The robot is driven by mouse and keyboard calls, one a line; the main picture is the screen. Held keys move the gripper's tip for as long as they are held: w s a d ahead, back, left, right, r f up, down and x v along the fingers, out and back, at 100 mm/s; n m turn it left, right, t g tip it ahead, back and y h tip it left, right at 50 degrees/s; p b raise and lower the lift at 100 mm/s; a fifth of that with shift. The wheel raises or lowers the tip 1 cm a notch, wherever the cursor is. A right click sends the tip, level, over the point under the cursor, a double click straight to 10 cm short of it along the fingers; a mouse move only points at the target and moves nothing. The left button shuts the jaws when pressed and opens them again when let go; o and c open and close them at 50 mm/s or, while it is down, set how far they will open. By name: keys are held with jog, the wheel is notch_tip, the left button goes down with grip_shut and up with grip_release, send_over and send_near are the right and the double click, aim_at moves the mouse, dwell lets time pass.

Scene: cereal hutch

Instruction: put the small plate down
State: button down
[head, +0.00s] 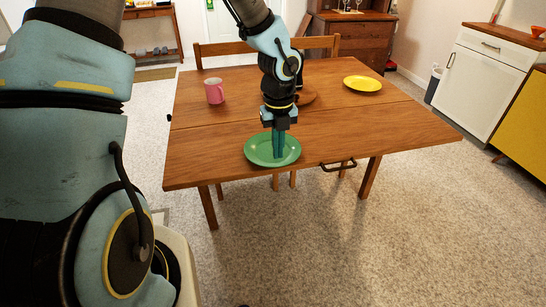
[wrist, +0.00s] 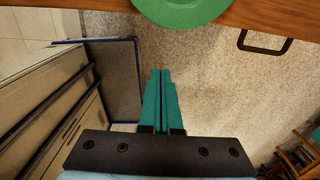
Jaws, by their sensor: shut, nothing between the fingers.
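A round green plate (head: 254,152) lies on the wooden table (head: 215,150) close to its front edge. In the wrist view the plate (wrist: 185,12) is cut off by the top of the picture, and its rim appears to reach slightly past the table's edge. My gripper (head: 279,156) points down in front of the plate in the head view, with its teal fingers together. In the wrist view the fingertips (wrist: 160,72) are shut, empty and apart from the plate in the picture. A yellow plate (head: 363,83) lies at the table's back right.
A pink mug (head: 214,91) stands at the back left of the table. A brown round item (head: 308,96) is partly hidden behind my gripper. A dark handle (head: 338,165) sticks out from the table's front edge. Chairs (head: 222,48) stand behind.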

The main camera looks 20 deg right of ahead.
aim_at(268, 157)
jog(key=w+f, duration=0.1)
jog(key=f, duration=0.2)
jog(key=w+f+p, duration=0.1)
jog(key=f, duration=0.2)
jog(key=w+f+p, duration=0.1)
jog(key=f, duration=0.2)
jog(key=shift+d+f, duration=0.1)
jog(key=shift+f, duration=0.15)
jog(key=shift+w+d+f, duration=0.1)
jog(key=shift+w, duration=0.4)
jog(key=w, duration=0.2)
jog(key=w+p, duration=0.1)
jog(key=w, duration=0.2)
jog(key=w+p, duration=0.1)
jog(key=w, duration=0.1)
jog(key=shift+w+d, duration=0.35)
jog(key=shift+d, duration=0.05)
jog(key=shift+s, duration=0.1)
